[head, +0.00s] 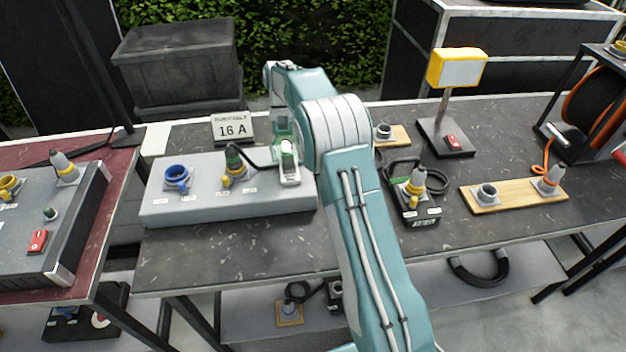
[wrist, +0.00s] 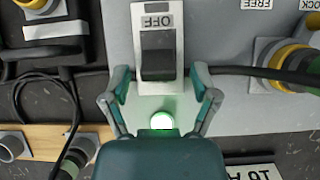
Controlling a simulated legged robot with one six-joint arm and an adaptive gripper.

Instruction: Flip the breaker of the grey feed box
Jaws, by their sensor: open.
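The grey feed box (head: 225,208) stands on the dark table at the left centre of the head view. Its breaker is at the box's right end, partly covered by my gripper (head: 285,148). In the wrist view the breaker (wrist: 158,55) is a black rocker on a pale plate, with an OFF label beside it. A green lamp (wrist: 162,121) glows on the box near the breaker. My gripper (wrist: 161,84) is open, its fingers on either side of the breaker's near end and apart from each other. I cannot tell whether they touch the box.
A blue socket (head: 177,176) and a yellow connector (head: 236,172) with a black cable sit on the box left of the breaker. A 16 A sign (head: 233,128) stands behind. A black portable unit (head: 416,205) and a wooden board (head: 512,196) are to the right.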

